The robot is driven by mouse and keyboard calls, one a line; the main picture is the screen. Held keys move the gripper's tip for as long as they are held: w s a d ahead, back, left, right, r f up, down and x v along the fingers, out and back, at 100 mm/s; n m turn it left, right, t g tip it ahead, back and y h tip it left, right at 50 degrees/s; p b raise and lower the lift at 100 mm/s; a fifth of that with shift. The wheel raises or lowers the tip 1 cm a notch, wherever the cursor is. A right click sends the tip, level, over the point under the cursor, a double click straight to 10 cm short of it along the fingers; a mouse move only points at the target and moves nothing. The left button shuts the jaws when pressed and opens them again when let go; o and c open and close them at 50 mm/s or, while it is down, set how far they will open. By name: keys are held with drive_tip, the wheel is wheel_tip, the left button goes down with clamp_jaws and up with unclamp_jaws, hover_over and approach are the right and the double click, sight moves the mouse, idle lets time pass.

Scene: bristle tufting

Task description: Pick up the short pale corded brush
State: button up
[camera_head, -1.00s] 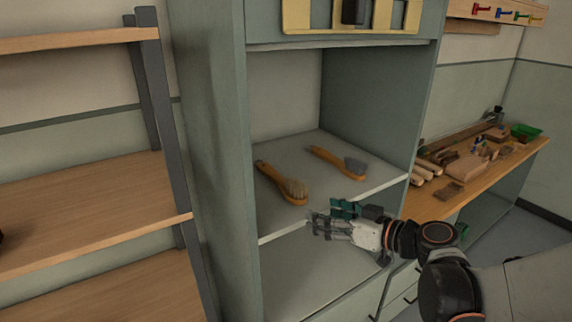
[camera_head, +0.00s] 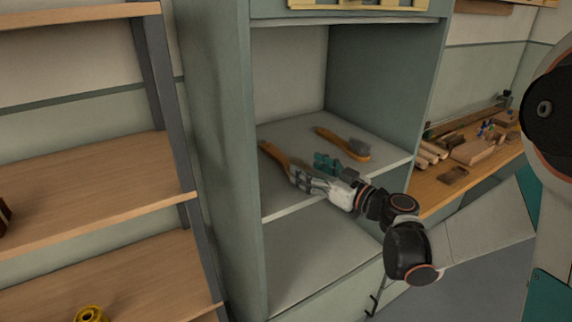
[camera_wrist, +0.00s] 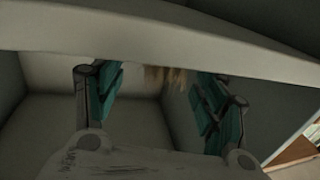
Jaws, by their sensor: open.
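A brush with an orange-brown handle (camera_head: 273,153) lies on the cabinet's upper shelf at the left. Its pale bristle head is hidden behind my gripper in the head view. Pale bristles (camera_wrist: 165,77) show between my fingers in the wrist view, beyond the pale shelf edge. A second orange-handled brush (camera_head: 332,137) with a grey head lies to the right, farther back. I cannot make out a cord on either. My gripper (camera_head: 308,172) is open at the shelf's front, by the left brush's head; its teal-padded fingers (camera_wrist: 160,82) are apart. I cannot tell whether they touch the brush.
The shelf's front edge (camera_head: 290,209) crosses the top of the wrist view, close to my fingers. Cabinet walls (camera_head: 372,95) enclose both sides. A wooden rack (camera_head: 90,190) stands left. A workbench (camera_head: 445,185) with wooden pieces is at the right.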

sight(290, 158)
drive_tip(key=shift+b+x, duration=0.85)
drive_tip(key=shift+x, duration=1.95)
drive_tip(key=c, duration=1.3)
